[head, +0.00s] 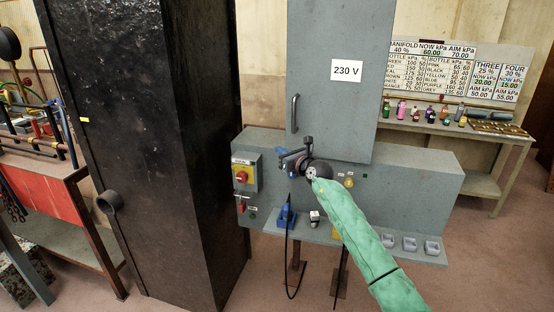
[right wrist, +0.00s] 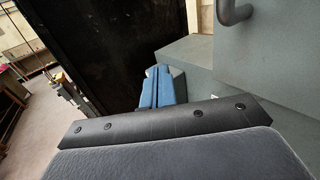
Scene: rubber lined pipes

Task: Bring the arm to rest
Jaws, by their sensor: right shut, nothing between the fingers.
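My right arm, in a green sleeve (head: 357,235), reaches in from the lower right of the head view. My right gripper (head: 282,152) is in front of the grey control box, below the cabinet door handle, and points left. In the right wrist view its two blue fingers (right wrist: 162,88) lie together with nothing between them. I cannot tell whether the gripper touches the box. My left arm and gripper are not in view.
A grey cabinet (head: 335,40) marked 230 V, with a door handle (head: 294,113), rises above the control box (head: 425,180). A tall black column (head: 150,130) stands close on the left. A red-fronted bench (head: 45,200) is further left; a table (head: 470,132) with bottles stands back right.

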